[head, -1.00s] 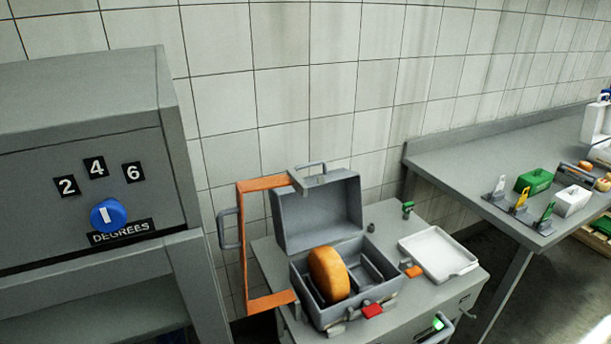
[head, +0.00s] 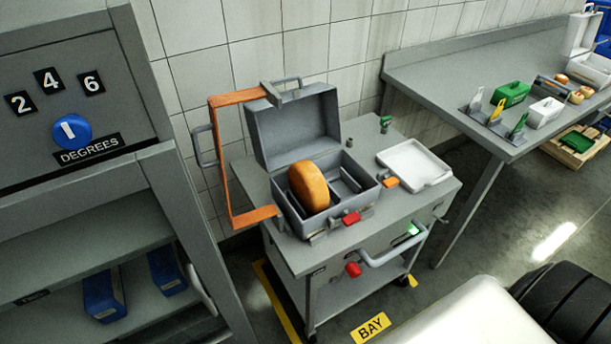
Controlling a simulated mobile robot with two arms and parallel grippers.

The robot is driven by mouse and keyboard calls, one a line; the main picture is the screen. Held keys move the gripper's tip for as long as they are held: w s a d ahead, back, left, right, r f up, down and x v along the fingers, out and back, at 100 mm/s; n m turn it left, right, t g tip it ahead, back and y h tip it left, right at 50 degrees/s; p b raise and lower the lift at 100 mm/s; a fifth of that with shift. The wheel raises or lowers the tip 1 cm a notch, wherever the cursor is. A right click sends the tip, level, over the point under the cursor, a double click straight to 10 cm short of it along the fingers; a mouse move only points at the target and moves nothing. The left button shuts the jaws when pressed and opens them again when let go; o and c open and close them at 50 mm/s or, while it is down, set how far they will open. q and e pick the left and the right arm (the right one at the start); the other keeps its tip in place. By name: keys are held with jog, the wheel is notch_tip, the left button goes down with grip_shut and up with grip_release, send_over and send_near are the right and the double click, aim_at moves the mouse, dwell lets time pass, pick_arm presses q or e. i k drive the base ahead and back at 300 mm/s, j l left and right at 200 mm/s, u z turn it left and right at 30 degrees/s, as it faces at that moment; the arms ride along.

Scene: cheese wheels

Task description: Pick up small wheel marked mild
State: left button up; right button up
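A large orange cheese wheel (head: 308,186) stands on edge in the open grey case (head: 330,221) on the cart. No mark can be read on it. Several small orange-tan round things, possibly small cheese wheels (head: 577,97), sit at the far right of the long bench. They are too small for any marking to be read, so I cannot tell which one is mild. Neither of my grippers is in view.
The grey cart (head: 310,264) carries the case, an orange frame (head: 222,160) and a white tray (head: 414,165). The long bench (head: 430,85) holds a green box (head: 511,94) and a white box (head: 546,112). A cabinet (head: 80,160) with a blue dial stands left. Floor shows between cart and bench.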

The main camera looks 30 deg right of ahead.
aim_at(307, 185)
jog(key=z, duration=2.5)
jog(key=u, duration=1.6)
jog(key=k, duration=0.55)
jog(key=l+u, duration=0.1)
jog(key=u, duration=1.55)
jog(key=l+u, duration=0.1)
jog(key=l, duration=0.95)
jog(key=k+l+u, duration=0.1)
jog(key=l, duration=0.95)
